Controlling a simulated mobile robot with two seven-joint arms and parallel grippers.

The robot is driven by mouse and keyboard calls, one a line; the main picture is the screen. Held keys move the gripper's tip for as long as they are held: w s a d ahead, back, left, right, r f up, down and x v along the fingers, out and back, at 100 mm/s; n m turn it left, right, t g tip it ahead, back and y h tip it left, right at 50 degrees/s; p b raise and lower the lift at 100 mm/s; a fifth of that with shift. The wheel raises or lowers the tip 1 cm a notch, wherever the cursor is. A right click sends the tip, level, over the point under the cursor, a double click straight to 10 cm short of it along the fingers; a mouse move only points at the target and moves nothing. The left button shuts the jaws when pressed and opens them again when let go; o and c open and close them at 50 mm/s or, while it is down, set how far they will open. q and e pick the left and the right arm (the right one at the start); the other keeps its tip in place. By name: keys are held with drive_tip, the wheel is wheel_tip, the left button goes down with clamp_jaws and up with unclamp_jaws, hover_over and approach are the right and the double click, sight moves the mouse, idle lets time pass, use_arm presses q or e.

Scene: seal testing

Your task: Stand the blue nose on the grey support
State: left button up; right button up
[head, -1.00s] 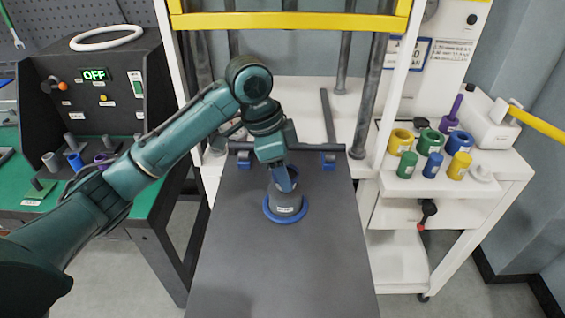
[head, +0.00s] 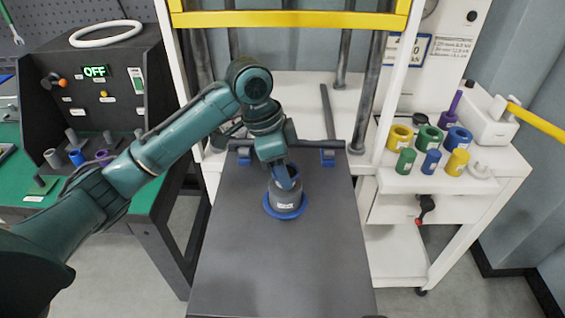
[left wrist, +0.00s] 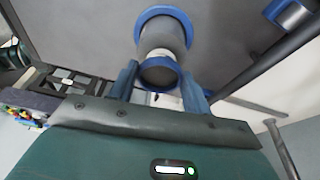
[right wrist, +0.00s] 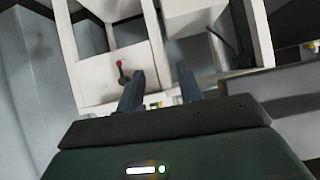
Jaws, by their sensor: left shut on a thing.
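The blue nose (head: 285,207) looks like a grey cylinder with a wide blue flange at its bottom and a blue rim at its top. It is upright on the dark grey slab (head: 255,260), which I take for the grey support; whether it fully touches is hard to tell. My left gripper (head: 285,178) comes down from above and is shut on the nose's top end. In the left wrist view the nose (left wrist: 163,38) shows between the fingers (left wrist: 160,88), flange away from me. My right gripper (right wrist: 160,88) is open and empty, seen only in the right wrist view.
A white frame with a yellow bar (head: 290,20) stands behind the slab. A white cart (head: 440,183) with coloured rings and cylinders is right; a green bench (head: 165,190) with a black panel is left. The slab's front is clear.

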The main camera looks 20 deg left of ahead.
idle(0.5)
use_arm(q)
drive_tip(key=shift+f+p, duration=0.3)
drive_tip(key=shift+p, duration=0.1)
drive_tip(key=o, duration=0.8)
drive_tip(key=o, duration=0.5)
drive_tip(key=shift+o, duration=0.2)
drive_tip(key=shift+r+p, duration=0.85)
drive_tip(key=shift+p, duration=0.15)
drive_tip(key=shift+r, duration=2.9)
